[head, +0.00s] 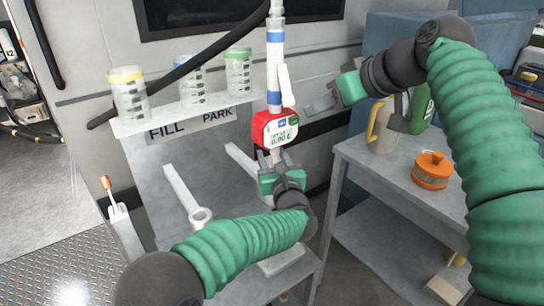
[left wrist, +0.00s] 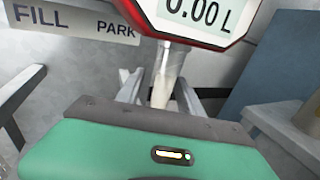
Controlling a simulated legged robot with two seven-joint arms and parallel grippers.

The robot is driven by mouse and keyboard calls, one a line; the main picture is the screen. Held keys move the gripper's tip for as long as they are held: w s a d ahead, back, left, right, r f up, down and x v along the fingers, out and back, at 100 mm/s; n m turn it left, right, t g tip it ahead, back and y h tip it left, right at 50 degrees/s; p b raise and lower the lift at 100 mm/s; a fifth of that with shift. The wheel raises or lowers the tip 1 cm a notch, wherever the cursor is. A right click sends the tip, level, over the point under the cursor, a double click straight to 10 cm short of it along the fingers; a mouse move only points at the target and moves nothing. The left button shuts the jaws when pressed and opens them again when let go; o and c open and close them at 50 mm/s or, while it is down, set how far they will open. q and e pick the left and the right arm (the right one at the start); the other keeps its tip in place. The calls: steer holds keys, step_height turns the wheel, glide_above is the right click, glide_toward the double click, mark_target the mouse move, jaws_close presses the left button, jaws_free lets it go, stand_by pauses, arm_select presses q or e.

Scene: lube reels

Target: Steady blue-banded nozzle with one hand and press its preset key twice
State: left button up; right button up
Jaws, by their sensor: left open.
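The blue-banded nozzle (head: 275,70) hangs upright at the centre, a white tube with blue bands. Its red-framed meter head (head: 275,128) carries a display, a blue key (head: 282,124) and a green key (head: 294,120). In the left wrist view the display (left wrist: 200,12) ends in "0.00 L"; the keys are out of that frame. My left gripper (head: 270,168) is open just below the meter head, with the pale spout (left wrist: 166,78) seemingly between its fingers. Contact cannot be told. My right gripper (head: 322,104) is right of the nozzle, apart from it; its jaw gap is unclear.
Yellow-, blue- and green-topped jars (head: 129,97) stand on a shelf above the FILL and PARK labels. Pale cradle arms (head: 182,190) project from the panel. A grey cart (head: 370,170) at right holds an orange container (head: 432,170), a jug (head: 382,128) and a green can. A dark hose crosses behind.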

arm_select(q)
steer(key=shift+w, duration=0.2)
jaws_close()
arm_select(e)
steer(key=shift+c, duration=0.3)
stand_by(1.0)
jaws_close()
stand_by(1.5)
